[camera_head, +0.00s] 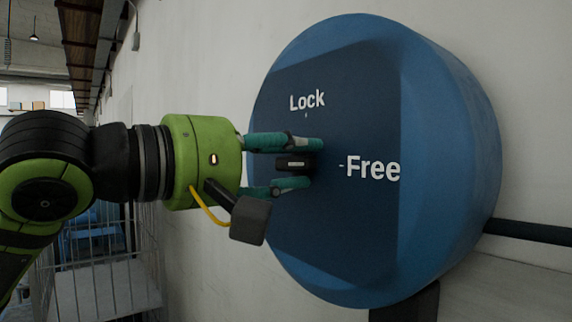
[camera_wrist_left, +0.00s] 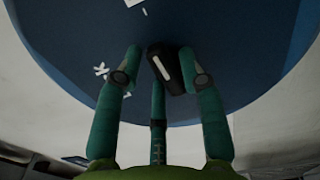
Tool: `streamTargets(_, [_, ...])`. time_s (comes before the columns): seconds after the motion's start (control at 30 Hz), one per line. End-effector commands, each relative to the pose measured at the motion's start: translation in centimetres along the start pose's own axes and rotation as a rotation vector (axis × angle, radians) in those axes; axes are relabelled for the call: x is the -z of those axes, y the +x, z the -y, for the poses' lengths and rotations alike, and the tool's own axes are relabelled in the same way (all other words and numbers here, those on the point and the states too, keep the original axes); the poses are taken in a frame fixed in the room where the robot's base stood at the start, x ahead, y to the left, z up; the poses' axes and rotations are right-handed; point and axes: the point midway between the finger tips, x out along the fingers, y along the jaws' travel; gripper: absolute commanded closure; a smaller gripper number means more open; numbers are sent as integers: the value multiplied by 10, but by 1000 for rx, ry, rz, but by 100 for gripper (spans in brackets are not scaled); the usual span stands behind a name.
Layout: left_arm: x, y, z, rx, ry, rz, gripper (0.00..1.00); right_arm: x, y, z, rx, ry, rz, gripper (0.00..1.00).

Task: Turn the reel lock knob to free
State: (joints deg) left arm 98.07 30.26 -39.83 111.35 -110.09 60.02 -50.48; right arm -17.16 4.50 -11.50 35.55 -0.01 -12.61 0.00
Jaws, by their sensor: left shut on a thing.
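A big round blue reel housing (camera_head: 450,130) carries a dark blue face with the white words Lock (camera_head: 307,101) above and Free (camera_head: 373,167) to the right, each with a small tick. The black lock knob (camera_head: 292,163) sits among the fingers of my left gripper (camera_head: 308,164). In the left wrist view the fingers (camera_wrist_left: 162,62) are closed about the knob (camera_wrist_left: 187,68). The knob's white line (camera_wrist_left: 160,68) runs roughly towards the Free tick, slightly to the Lock side; the exact alignment is unclear. My right gripper is out of view.
The housing stands against a pale wall (camera_head: 190,60). A dark bar (camera_head: 530,232) comes out at its right, and a dark support (camera_head: 410,303) is below it. A metal wire cage (camera_head: 100,275) stands at the lower left behind my arm.

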Motion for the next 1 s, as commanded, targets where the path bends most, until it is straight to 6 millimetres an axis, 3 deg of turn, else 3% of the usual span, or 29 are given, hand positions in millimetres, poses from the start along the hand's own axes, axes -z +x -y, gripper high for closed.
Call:
streamTargets(0.73, [-1,1,4,7,86,3,93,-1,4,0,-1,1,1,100])
streamTargets(0.77, [-1,1,4,7,86,3,53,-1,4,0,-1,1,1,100])
streamTargets(0.8, [-1,1,4,7,86,2,48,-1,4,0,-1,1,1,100])
streamTargets(1.0, [-1,1,3,5,86,1,48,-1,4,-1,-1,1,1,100])
